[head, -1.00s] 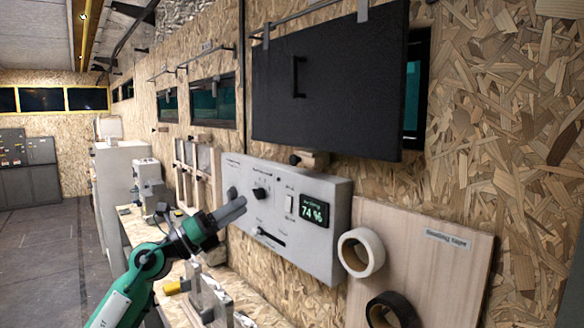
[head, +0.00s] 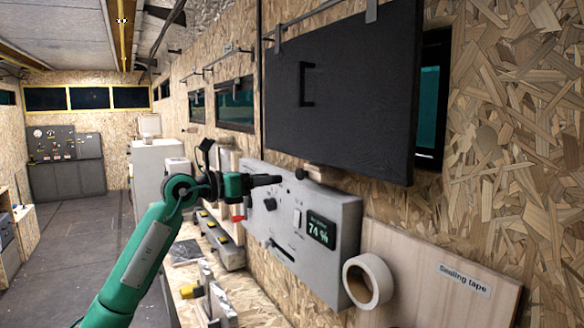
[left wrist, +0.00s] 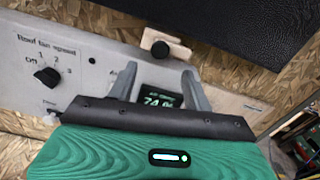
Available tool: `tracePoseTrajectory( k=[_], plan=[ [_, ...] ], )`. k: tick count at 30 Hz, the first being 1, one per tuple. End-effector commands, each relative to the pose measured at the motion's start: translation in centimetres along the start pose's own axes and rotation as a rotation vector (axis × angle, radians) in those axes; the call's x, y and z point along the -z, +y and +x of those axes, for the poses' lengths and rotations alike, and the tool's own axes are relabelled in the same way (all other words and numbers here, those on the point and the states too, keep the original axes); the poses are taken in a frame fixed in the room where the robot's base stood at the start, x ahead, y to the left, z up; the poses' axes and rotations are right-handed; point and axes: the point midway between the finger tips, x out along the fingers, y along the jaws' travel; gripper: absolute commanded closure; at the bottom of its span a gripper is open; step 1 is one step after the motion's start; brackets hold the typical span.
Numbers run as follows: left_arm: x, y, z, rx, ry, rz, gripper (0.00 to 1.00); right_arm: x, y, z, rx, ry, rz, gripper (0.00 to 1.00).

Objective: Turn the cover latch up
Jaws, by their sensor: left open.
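The cover latch (head: 326,175) is a small wooden bar just under the lower edge of the black cover (head: 345,95), with a dark round knob at its left end. In the head view it lies roughly level. In the left wrist view the latch (left wrist: 173,41) and its dark knob are ahead of the fingertips. My left gripper (head: 272,180) is open and empty, to the left of the latch and apart from it. Its two grey fingers (left wrist: 160,75) show in the left wrist view, with a gap between them. My right gripper is not in view.
Below the latch is a grey control panel (head: 345,225) with a fan-speed knob (left wrist: 47,76), a slider and a lit 74 % display (head: 320,232). A white tape roll (head: 368,280) hangs on a board at lower right. A bench with tools (head: 222,240) stands left of the panel.

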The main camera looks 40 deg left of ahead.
Motion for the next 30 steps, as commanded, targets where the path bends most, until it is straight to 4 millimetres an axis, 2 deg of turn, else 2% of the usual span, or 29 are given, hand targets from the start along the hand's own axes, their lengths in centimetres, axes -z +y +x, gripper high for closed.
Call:
tracePoseTrajectory(
  k=[1,6,9,16,26,30],
  plan=[
    [-0.6,-0.1,0.8,0.000,-0.001,-0.001,0.49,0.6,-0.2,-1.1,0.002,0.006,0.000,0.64],
    [-0.6,-0.1,3.6,0.001,-0.003,-0.002,0.49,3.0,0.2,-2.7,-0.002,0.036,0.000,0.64],
    [-0.5,-0.1,5.0,0.002,-0.002,-0.001,0.49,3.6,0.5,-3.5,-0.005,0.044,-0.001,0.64],
    [-0.2,-0.1,7.0,0.001,-0.001,-0.002,0.49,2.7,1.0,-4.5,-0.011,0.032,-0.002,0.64],
    [0.0,0.0,7.4,0.001,-0.002,0.000,0.49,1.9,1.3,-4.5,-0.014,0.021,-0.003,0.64],
    [0.0,0.0,7.4,0.001,-0.001,0.000,0.73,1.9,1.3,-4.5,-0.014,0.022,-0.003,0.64]
  ],
)
